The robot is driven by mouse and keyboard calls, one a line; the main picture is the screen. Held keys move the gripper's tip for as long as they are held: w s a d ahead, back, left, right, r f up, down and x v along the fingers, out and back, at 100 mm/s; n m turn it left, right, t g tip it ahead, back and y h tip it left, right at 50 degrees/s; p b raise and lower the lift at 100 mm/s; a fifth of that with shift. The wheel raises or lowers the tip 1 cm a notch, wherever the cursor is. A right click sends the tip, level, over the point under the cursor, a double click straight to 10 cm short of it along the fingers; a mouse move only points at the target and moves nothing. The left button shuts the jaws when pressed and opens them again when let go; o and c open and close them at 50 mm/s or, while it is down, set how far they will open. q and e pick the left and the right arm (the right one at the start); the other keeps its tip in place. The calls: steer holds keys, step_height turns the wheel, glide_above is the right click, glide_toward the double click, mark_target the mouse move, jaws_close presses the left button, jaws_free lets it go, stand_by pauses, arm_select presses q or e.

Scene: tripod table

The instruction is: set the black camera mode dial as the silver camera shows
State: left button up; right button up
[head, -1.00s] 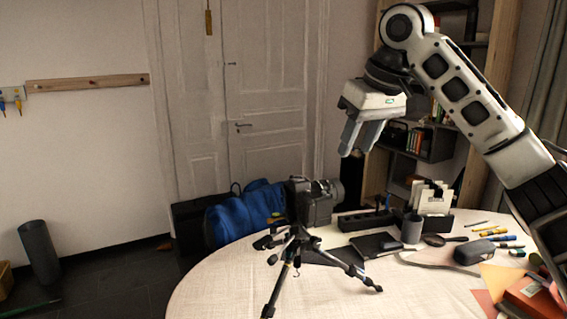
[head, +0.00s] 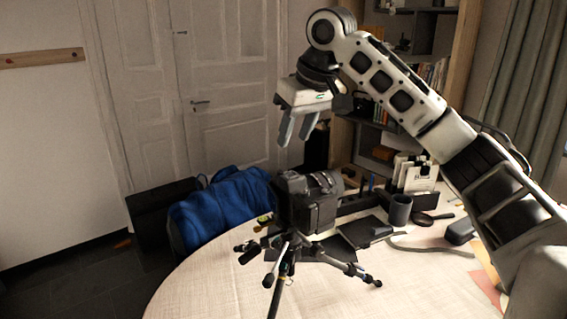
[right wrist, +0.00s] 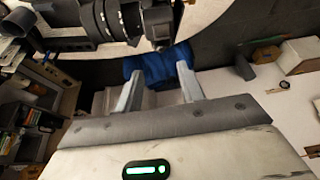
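The black camera (head: 308,203) sits on a small tripod (head: 285,250) on the round table. It also shows upper middle in the right wrist view (right wrist: 158,22), with its long lens (right wrist: 105,20) pointing left. Its mode dial is too small to make out. No silver camera can be picked out in either view. My right gripper (head: 296,138) hangs above the black camera, fingers pointing down, apart and empty. Its two fingers also show in the right wrist view (right wrist: 161,88), with nothing between them. My left gripper is out of view.
A blue bag (head: 222,208) lies behind the table on the left. On the cloth-covered table (head: 200,280), a grey cup (head: 400,210), a dark notebook (head: 362,230) and a paper holder (head: 414,175) stand right of the tripod. The table's front left is clear.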

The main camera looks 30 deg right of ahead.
mark_target(282, 171)
steer(key=x, duration=0.8)
steer(key=shift+w+f, duration=0.2)
steer(key=shift+f, duration=0.15)
jaws_close()
